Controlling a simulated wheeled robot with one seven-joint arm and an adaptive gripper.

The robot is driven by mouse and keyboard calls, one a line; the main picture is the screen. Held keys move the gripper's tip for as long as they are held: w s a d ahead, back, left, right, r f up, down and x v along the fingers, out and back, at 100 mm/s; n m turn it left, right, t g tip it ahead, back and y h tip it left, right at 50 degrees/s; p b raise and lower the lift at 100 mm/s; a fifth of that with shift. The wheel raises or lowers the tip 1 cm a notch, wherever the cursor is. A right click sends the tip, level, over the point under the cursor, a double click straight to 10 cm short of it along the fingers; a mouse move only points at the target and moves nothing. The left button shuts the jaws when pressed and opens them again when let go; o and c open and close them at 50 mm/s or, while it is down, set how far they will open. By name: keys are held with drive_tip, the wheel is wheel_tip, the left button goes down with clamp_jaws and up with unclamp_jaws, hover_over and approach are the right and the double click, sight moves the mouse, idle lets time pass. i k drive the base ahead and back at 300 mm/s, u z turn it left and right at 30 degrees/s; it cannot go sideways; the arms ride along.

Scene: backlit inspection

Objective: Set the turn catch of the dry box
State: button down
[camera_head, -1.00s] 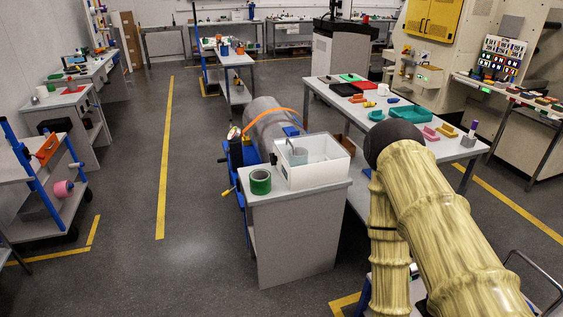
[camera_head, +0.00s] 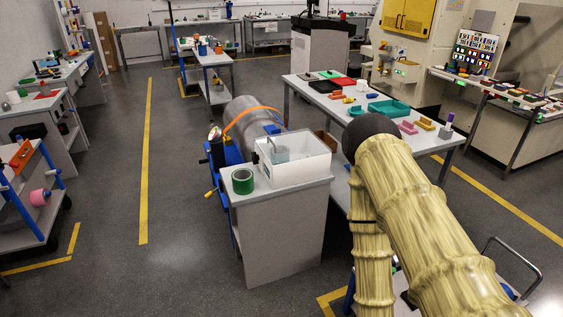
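A white box (camera_head: 300,172) stands on top of a grey cabinet (camera_head: 281,232) near the middle of the head view. It is the likeliest dry box. A grey cup-like thing (camera_head: 280,153) shows at its back left, and a small dark spot is at its left edge. I cannot make out a turn catch at this size. My arm (camera_head: 425,215) rises at the right, in a bamboo-like cover with a black rounded joint. My gripper is not in view.
A green tape roll (camera_head: 243,181) sits at the cabinet's front left. A large grey cylinder (camera_head: 252,122) with an orange strap lies behind the cabinet on a blue frame. A table (camera_head: 440,138) with trays stands at the right. The floor left of the cabinet is clear.

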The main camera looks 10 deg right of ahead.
sight(255, 157)
drive_tip(key=u, duration=0.85)
drive_tip(key=k, duration=1.1)
drive_tip(key=u, duration=1.35)
drive_tip(key=i, duration=2.4)
drive_tip(key=z, duration=0.9)
drive_tip(key=i, duration=1.05)
drive_tip(key=z, duration=1.7)
drive_tip(key=i, duration=0.55)
drive_tip(key=z, duration=0.35)
